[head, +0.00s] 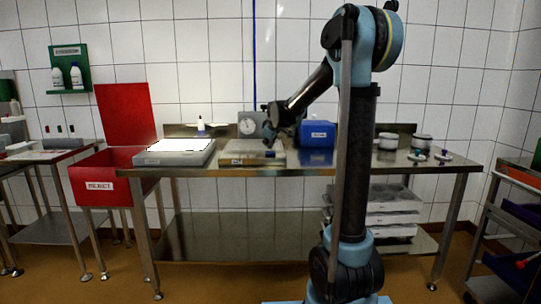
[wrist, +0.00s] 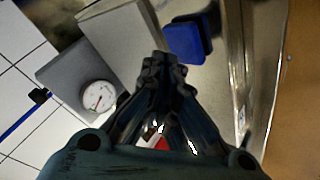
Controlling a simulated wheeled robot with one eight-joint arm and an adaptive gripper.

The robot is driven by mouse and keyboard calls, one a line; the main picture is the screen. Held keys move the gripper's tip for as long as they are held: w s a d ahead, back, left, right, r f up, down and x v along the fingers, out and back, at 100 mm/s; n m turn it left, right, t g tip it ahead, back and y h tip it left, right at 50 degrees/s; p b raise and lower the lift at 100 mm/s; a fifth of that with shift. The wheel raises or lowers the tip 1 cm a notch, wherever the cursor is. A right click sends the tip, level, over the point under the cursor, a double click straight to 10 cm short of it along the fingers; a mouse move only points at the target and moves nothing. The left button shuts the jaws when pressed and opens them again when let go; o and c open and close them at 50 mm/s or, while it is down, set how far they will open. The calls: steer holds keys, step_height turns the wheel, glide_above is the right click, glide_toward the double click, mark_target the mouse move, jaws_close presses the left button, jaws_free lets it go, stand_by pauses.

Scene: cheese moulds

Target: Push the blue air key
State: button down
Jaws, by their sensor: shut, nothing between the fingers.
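In the wrist view a blue block (wrist: 186,42), which looks like the air key, lies just beyond and to the right of my fingertips. My gripper (wrist: 163,60) is shut and empty, with its tips apart from the block in the picture. I cannot tell the depth of the gap. In the head view my gripper (head: 270,132) hangs above the table at the middle, by the white dial gauge (head: 247,127). A blue box (head: 317,133) with a small label stands right of it. I cannot tell whether this is the same blue thing.
The gauge (wrist: 97,95) shows left of my fingers, beside a grey box (wrist: 125,35). On the steel table (head: 400,167) stand a low platform (head: 235,161), a white-topped tray (head: 180,152) and small pots (head: 390,141). A red reject bin (head: 97,187) is at the left.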

steer(key=shift+r, duration=0.1)
steer(key=shift+r, duration=2.95)
steer(key=m+g+h, duration=0.1)
steer(key=m+g, duration=0.1)
steer(key=m, duration=0.1)
glide_toward(269, 152)
steer(key=s+d, duration=0.6)
steer(key=s, duration=0.1)
steer(key=s+d+f+m+g, duration=0.1)
steer(key=s+d+f, duration=0.15)
steer(key=s, duration=0.35)
steer(key=s+d+f+m, duration=0.2)
steer(key=s+f, duration=0.2)
steer(key=s, duration=0.3)
steer(key=s+d+f+m+g, duration=0.2)
steer(key=s+f, duration=0.6)
steer(key=s, duration=0.4)
steer(key=s+d+f+m+g+h, duration=0.1)
steer(key=s+d+f+m, duration=0.2)
steer(key=s+f, duration=0.5)
steer(key=s, duration=0.4)
steer(key=shift+g, duration=0.4)
steer(key=shift+w+f, duration=0.2)
steer(key=shift+w, duration=0.15)
